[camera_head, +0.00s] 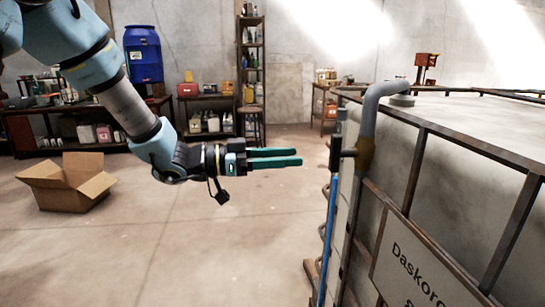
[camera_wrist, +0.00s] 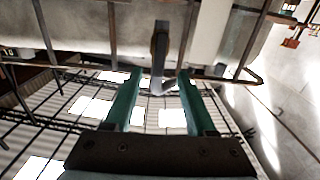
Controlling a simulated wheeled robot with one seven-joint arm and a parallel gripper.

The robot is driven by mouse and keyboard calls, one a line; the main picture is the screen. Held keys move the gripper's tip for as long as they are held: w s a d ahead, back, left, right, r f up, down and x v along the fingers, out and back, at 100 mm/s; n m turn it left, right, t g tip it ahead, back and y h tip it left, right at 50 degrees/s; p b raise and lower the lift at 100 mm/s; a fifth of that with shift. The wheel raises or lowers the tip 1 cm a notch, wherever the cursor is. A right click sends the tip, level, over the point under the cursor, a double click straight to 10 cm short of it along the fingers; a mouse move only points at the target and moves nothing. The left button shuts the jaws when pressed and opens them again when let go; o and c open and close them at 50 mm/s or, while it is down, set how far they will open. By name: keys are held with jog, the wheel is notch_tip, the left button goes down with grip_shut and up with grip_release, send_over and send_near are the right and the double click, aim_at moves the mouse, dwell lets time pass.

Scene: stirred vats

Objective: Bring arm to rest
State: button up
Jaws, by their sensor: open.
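My gripper (camera_head: 300,157) is at the end of my arm, which reaches in from the upper left in the head view. Its two teal fingers point right and stand apart with nothing between them. In the wrist view my gripper (camera_wrist: 158,82) is also open and empty. A grey bent pipe (camera_head: 369,125) stands at the near left corner of the caged white vat (camera_head: 470,115), to the right of the fingertips. A dark handle-like piece (camera_head: 336,152) on it faces the fingertips across a small gap. The wrist view shows a similar dark piece (camera_wrist: 160,45) beyond the fingers.
The vat's metal frame (camera_head: 415,172) and a sign (camera_head: 408,270) fill the right side. A cardboard box (camera_head: 68,184) lies on the floor at left. Shelves, a blue barrel (camera_head: 143,55) and a wooden rack (camera_head: 251,70) line the back wall. The middle floor is clear.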

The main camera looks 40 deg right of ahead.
jog(key=w+a+f+n+t, duration=0.2)
jog(key=w+a+n+t, duration=0.15)
jog(key=w+t, duration=0.4)
jog(key=w+a+f+n+t, duration=0.3)
jog(key=w+n+t, duration=0.1)
jog(key=w, duration=0.6)
jog(key=w+a+f+n+t+y, duration=0.2)
jog(key=w+a+n+t+y, duration=0.1)
jog(key=w+a, duration=0.3)
jog(key=w+a+f+n+t+y, duration=0.2)
jog(key=w+a+n+y, duration=0.15)
jog(key=a, duration=0.55)
jog(key=s+a+f+n+y, duration=0.1)
jog(key=a+n+y, duration=0.15)
jog(key=a, duration=0.65)
jog(key=s+a+f+n+y, duration=0.15)
jog(key=a+y, duration=0.25)
jog(key=a, duration=0.4)
jog(key=s+a+f+n+g+y, duration=0.1)
jog(key=s+a+n+g, duration=0.3)
jog(key=s+a, duration=0.5)
jog(key=shift+s+a+f+n, duration=0.15)
jog(key=shift+s+a+n, duration=0.2)
jog(key=shift+n, duration=0.55)
